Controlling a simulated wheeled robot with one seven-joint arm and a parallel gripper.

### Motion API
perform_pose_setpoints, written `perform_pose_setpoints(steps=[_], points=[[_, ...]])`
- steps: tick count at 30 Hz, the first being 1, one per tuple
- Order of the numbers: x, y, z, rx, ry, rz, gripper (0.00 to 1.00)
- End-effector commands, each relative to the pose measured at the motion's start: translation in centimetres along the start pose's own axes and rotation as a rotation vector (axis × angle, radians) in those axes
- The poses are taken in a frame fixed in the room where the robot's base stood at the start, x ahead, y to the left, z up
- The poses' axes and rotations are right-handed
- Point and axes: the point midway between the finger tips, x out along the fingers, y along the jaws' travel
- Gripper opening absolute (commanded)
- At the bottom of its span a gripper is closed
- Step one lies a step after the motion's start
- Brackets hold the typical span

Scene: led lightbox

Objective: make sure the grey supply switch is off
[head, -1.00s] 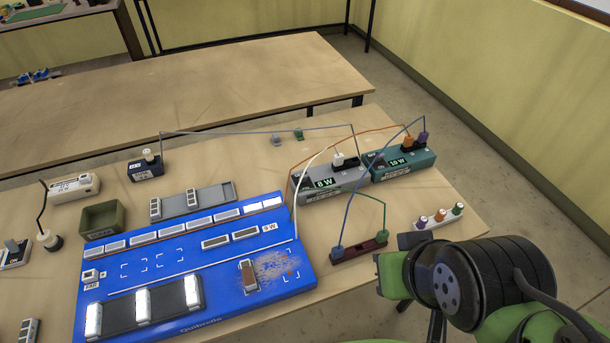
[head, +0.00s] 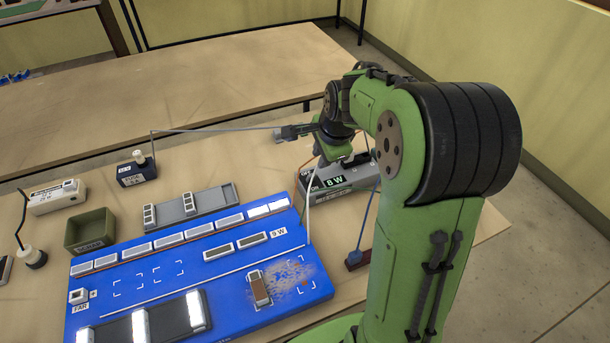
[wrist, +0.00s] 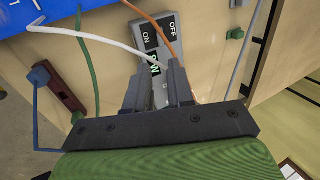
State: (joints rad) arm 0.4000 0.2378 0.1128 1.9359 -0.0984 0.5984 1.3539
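The grey supply box (head: 345,181), with a lit 8 W display, stands behind the right end of the blue lightbox. My arm and hand cover part of it in the head view. In the wrist view the grey box (wrist: 152,31) shows ON and OFF marks at its far end. The switch's own position is too small and hidden to tell. My gripper (wrist: 157,72) is over the box, its two fingers apart with the display showing between them. No held thing shows between the fingers.
The blue lightbox (head: 190,262) fills the front of the table. White and orange wires (wrist: 168,37) run close to my fingers. A dark red block (wrist: 58,88) with blue and green plugs is beside the box. The teal box is hidden behind my arm.

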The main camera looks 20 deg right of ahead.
Motion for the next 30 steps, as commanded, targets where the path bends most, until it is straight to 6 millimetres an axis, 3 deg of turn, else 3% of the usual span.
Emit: perform_pose_setpoints(steps=[1, 9, 15, 25, 30], points=[[1.9, 0.2, 0.1, -0.002, -0.004, 0.006, 0.22], [8.6, 0.2, 0.1, -0.004, -0.001, 0.004, 0.22], [11.9, 0.1, 0.1, -0.004, -0.001, 0.002, 0.22], [12.5, 0.1, 0.1, -0.004, 0.0, 0.001, 0.22], [12.4, 0.1, 0.1, -0.004, 0.0, 0.001, 0.0]])
